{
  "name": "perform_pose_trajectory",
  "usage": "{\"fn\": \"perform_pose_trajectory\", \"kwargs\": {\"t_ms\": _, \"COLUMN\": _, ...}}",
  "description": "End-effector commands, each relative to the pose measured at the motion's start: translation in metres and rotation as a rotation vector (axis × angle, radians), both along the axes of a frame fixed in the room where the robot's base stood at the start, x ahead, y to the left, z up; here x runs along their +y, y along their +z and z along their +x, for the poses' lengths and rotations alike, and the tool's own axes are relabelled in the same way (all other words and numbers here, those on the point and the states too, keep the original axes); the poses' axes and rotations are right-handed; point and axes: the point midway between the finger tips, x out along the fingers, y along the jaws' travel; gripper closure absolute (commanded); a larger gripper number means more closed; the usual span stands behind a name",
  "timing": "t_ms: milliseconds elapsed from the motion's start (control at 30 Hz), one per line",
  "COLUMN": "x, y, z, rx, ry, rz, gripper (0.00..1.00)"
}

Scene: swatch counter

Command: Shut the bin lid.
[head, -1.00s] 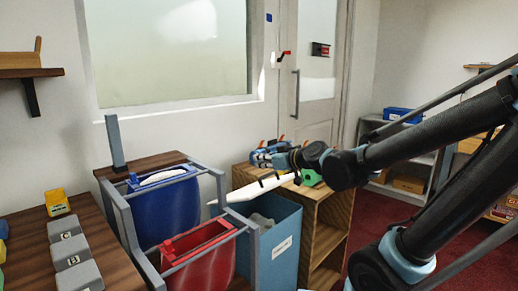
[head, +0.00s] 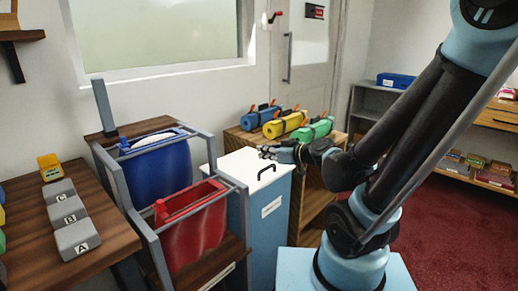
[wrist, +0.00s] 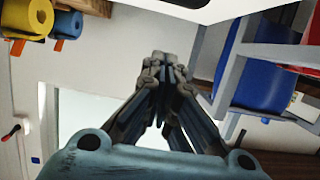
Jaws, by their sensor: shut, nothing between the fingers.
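The blue bin (head: 266,235) stands in the middle, with a pale label on its front. Its white lid (head: 238,167) lies flat over the top, with a black handle (head: 266,172) near the front. I see no gap between lid and bin from here. My gripper (head: 264,152) is shut and empty at the lid's back right edge; I cannot tell whether it touches the lid. In the wrist view the closed fingers (wrist: 165,62) meet at their tips, and part of the white lid (wrist: 215,8) shows at the top.
A grey rack with a blue bag (head: 160,178) and a red bag (head: 195,230) stands close left of the bin. A wooden shelf unit (head: 312,203) with blue, yellow and green rolls stands behind and right. A wooden table (head: 105,250) with grey blocks is at the left.

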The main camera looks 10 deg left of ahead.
Motion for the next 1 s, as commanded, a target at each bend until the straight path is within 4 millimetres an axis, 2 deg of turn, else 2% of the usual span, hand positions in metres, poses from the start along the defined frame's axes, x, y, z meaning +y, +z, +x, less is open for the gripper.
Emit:
{"fn": "perform_pose_trajectory", "kwargs": {"t_ms": 367, "x": -0.0094, "y": -0.0087, "z": 0.0004, "rx": 0.000, "ry": -0.011, "rz": 0.000, "gripper": 1.00}}
{"fn": "perform_pose_trajectory", "kwargs": {"t_ms": 1000, "x": -0.0107, "y": -0.0070, "z": -0.0005, "rx": 0.000, "ry": -0.013, "rz": 0.000, "gripper": 1.00}}
